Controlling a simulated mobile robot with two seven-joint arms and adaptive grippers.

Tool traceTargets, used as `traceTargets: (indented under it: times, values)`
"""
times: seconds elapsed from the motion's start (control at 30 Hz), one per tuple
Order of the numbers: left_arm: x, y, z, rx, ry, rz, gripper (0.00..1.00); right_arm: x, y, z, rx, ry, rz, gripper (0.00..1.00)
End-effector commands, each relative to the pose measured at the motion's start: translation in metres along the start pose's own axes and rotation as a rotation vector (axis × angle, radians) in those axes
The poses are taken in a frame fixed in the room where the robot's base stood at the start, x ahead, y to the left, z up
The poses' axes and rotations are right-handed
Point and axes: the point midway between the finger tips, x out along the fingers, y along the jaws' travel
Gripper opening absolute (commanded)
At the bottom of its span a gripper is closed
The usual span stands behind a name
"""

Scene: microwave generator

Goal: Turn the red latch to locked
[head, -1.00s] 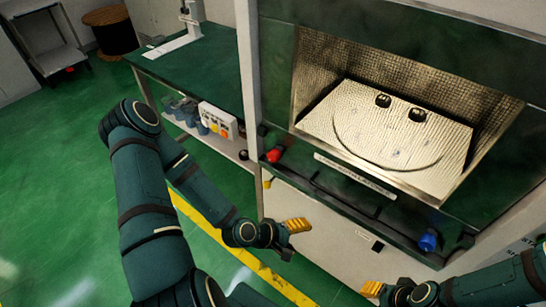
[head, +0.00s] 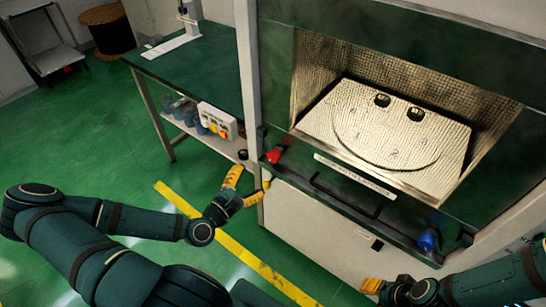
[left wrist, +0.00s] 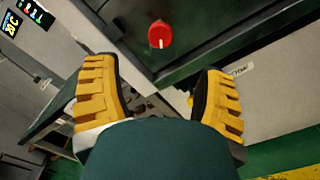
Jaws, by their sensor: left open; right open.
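The red latch (head: 275,154) sits on the dark green front ledge of the cabinet, at the left end below the open chamber. In the left wrist view the red latch (left wrist: 159,34) is a round knob with a white line on its face. My left gripper (head: 247,185) is open and empty, just below and left of the latch, apart from it. In the left wrist view the latch lies beyond the gap between the yellow fingers (left wrist: 158,70). My right gripper (head: 372,286) is open at the lower right, partly hidden by its own arm, away from the latch.
A blue knob (head: 427,240) sits at the ledge's right end, with a dark handle bar (head: 340,196) between. The open chamber holds a plate (head: 390,130) with two small dark pieces. A green bench (head: 200,70) and a button box (head: 217,120) stand left. Floor in front is clear.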

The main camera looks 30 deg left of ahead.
Motion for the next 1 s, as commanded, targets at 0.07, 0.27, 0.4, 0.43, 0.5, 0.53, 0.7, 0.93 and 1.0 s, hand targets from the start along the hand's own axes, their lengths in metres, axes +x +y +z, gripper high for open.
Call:
traceTargets:
  times: [0.07,0.27,0.4,0.43,0.5,0.53,0.7,0.93,1.0]
  values:
    - [0.016,-0.001,0.001,0.000,-0.005,-0.001,0.71,0.001,0.000,0.000,0.000,0.000,0.000,0.39]
    - [0.056,-0.001,0.001,0.001,-0.005,-0.002,0.71,0.002,0.001,0.000,0.000,0.001,0.000,0.39]
    - [0.081,-0.001,0.001,0.001,-0.003,-0.003,0.71,0.003,0.001,0.000,0.000,0.002,0.000,0.39]
    - [0.086,-0.002,0.001,0.001,-0.003,-0.003,0.71,0.003,0.001,0.000,0.000,0.002,0.000,0.39]
    - [0.096,-0.001,0.001,0.002,-0.002,-0.002,0.71,0.004,0.001,-0.001,0.000,0.002,0.000,0.39]
    - [0.099,-0.001,0.001,0.001,-0.003,-0.003,0.71,0.004,0.001,-0.001,0.000,0.002,0.000,0.39]
    - [0.111,-0.001,0.001,0.001,-0.001,-0.003,0.71,0.004,0.002,-0.001,0.000,0.002,0.000,0.39]
    - [0.114,-0.001,0.000,0.000,0.001,-0.003,0.71,0.004,0.002,-0.001,0.000,0.003,0.000,0.39]
    - [0.114,-0.001,0.000,0.000,0.001,-0.003,0.71,0.004,0.002,-0.001,0.000,0.003,0.000,0.39]
